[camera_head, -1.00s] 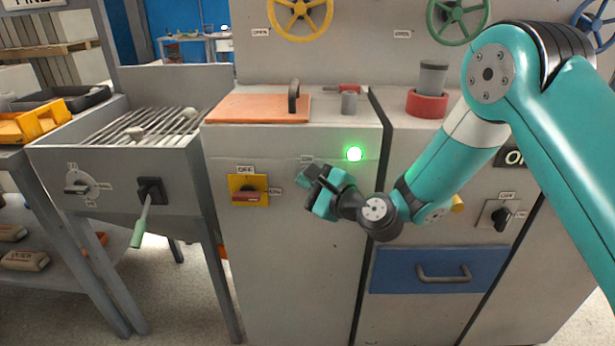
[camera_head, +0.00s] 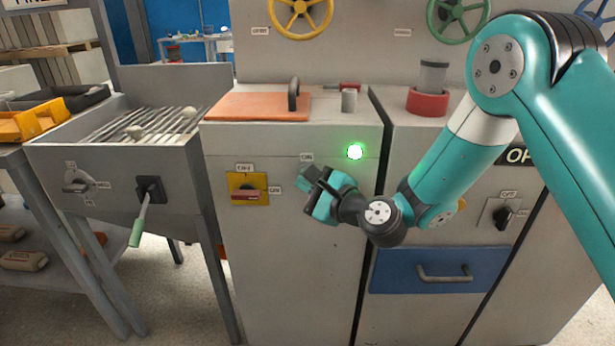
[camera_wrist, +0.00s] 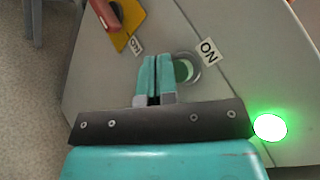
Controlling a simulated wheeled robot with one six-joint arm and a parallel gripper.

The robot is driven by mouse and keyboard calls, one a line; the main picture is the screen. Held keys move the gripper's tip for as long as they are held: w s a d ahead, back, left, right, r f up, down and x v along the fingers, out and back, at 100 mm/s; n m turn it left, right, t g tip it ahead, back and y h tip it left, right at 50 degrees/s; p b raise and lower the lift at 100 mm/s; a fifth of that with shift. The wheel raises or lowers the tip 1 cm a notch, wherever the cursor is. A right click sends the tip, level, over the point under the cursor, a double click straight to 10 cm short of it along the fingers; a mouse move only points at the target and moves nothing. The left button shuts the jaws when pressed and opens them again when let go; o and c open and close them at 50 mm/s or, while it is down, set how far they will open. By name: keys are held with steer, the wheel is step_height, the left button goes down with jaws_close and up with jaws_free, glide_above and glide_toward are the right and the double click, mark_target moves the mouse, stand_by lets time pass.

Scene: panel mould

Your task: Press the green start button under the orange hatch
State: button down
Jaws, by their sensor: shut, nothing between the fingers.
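The orange hatch (camera_head: 250,107) lies flat on top of the grey cabinet, with a dark upright handle. In the wrist view a green button (camera_wrist: 183,71) sits in a round grey ring beside an ON label. My gripper (camera_wrist: 156,62) is shut and empty, its fingertips overlapping the button's left part. Whether they touch it I cannot tell. In the head view my gripper (camera_head: 308,188) is at the cabinet's front face below the hatch and hides the button.
A green lamp (camera_head: 355,152) glows right of my gripper. A yellow switch plate (camera_head: 248,189) with a red handle is to the left. A green-handled lever (camera_head: 142,220) is farther left. A blue drawer (camera_head: 440,276) is lower right.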

steer(key=s+b, duration=0.3)
steer(key=s, duration=0.2)
steer(key=shift+a, duration=0.1)
stand_by(0.7)
steer(key=s+r+n+g, duration=0.5)
steer(key=s+n+g, duration=0.4)
steer(key=n, duration=0.5)
steer(key=s+d+n+g+h, duration=0.3)
steer(key=s+d+n+h, duration=0.6)
steer(key=s+d, duration=0.7)
step_height(320, 180, up, 19)
steer(key=n+y+p, duration=0.1)
steer(key=p, duration=1.8)
steer(key=shift+s+a+r, duration=0.15)
steer(key=shift+s+a, duration=0.3)
